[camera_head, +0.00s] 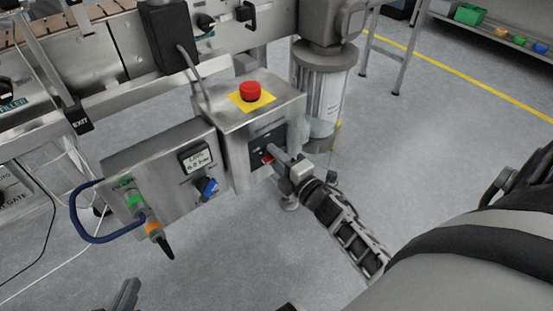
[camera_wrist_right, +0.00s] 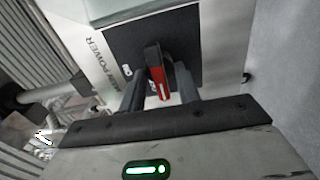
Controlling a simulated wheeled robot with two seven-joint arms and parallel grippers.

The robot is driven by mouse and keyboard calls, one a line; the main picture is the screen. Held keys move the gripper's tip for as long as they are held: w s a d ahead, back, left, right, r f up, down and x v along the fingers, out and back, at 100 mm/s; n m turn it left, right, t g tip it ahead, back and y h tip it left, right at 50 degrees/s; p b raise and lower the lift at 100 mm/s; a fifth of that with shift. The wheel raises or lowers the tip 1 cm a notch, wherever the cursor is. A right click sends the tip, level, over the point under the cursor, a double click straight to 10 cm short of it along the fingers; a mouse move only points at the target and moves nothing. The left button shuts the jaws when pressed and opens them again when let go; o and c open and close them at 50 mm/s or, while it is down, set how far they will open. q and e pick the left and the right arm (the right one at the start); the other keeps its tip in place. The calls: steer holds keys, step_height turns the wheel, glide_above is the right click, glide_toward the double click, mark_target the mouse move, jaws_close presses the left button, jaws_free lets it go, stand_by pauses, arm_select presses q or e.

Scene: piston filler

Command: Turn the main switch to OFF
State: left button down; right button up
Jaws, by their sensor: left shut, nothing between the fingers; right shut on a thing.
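In the head view the red of the switch (camera_head: 267,159) shows on the front of the grey control box (camera_head: 240,115), partly hidden by my right gripper. My right gripper (camera_head: 279,157) is shut on the switch handle. In the right wrist view its fingers (camera_wrist_right: 160,92) stand on either side of the handle, which points roughly toward the gripper's palm. My left gripper (camera_head: 126,295) is shut and empty at the bottom left edge, away from the box.
A red emergency button (camera_head: 250,91) on a yellow plate tops the box. A clear cylinder (camera_head: 320,95) stands behind the box. The floor in front is clear.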

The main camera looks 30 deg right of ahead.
arm_select(q)
steer(key=shift+r, duration=0.2)
stand_by(0.3)
arm_select(e)
steer(key=o, duration=0.9)
arm_select(q)
steer(key=shift+f, duration=0.15)
arm_select(e)
steer(key=shift+o, duration=0.2)
arm_select(q)
steer(key=shift+s, duration=0.1)
steer(key=shift+s+a+f+g+y+p, duration=0.15)
steer(key=shift+f+g+p, duration=0.1)
steer(key=shift+f+p, duration=0.25)
steer(key=shift+w+a+f+g+y+p, duration=0.15)
steer(key=shift+f+g+p, duration=0.15)
steer(key=shift+p, duration=0.25)
arm_select(e)
steer(key=s+d, duration=0.1)
steer(key=s, duration=1.5)
steer(key=shift+d, duration=0.15)
arm_select(q)
steer(key=shift+r, duration=0.1)
